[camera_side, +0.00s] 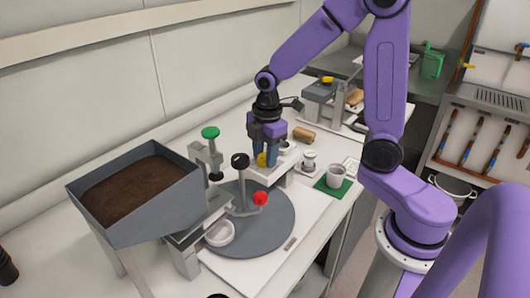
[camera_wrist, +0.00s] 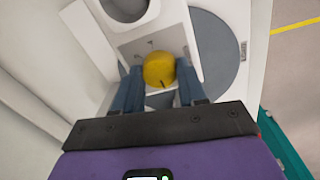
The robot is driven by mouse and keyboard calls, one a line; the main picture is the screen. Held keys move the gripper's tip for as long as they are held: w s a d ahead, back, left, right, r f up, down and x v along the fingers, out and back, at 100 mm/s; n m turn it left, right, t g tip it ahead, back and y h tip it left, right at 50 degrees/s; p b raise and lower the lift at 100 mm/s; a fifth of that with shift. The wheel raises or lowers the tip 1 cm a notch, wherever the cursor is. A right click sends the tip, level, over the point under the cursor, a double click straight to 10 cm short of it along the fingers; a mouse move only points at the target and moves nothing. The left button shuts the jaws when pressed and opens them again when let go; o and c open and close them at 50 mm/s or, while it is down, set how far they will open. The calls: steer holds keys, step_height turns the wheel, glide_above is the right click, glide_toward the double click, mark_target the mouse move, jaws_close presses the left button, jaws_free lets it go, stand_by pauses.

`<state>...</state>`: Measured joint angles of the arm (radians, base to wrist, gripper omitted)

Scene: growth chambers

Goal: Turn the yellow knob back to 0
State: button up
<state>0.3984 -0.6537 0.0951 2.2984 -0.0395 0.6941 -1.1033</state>
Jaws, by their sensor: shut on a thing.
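The yellow knob (camera_wrist: 159,70) sits on a white housing (camera_wrist: 150,38) in the wrist view, with a dark pointer mark on its lower edge. Small dark tick marks show on the housing beyond the knob; any numbers are too small to read. My gripper (camera_wrist: 160,82) is shut on the knob, with one blue finger on each side of it. In the side view my gripper (camera_side: 266,158) points down at the housing, and the knob (camera_side: 262,160) shows partly between the fingers.
A soil hopper (camera_side: 140,195) stands at the left. A grey turntable (camera_side: 250,240) with a white dish (camera_side: 220,233) and a red-knobbed lever (camera_side: 260,199) lies in front of the housing. A white cup (camera_side: 335,175) stands on a green mat (camera_side: 333,188) to the right.

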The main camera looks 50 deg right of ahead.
steer(key=o, duration=1.1)
steer(key=shift+a, duration=0.1)
steer(key=shift+c, duration=0.2)
step_height(320, 180, up, 18)
steer(key=s, duration=0.1)
steer(key=shift+f, duration=0.25)
steer(key=shift+a, duration=0.1)
steer(key=s+a+f+m, duration=0.1)
steer(key=s+a+f, duration=0.1)
steer(key=s+f, duration=0.4)
steer(key=s+a+f+m, duration=0.2)
steer(key=s+f, duration=0.5)
steer(key=s, duration=0.8)
steer(key=shift+f+y, duration=0.25)
steer(key=shift+y, duration=0.05)
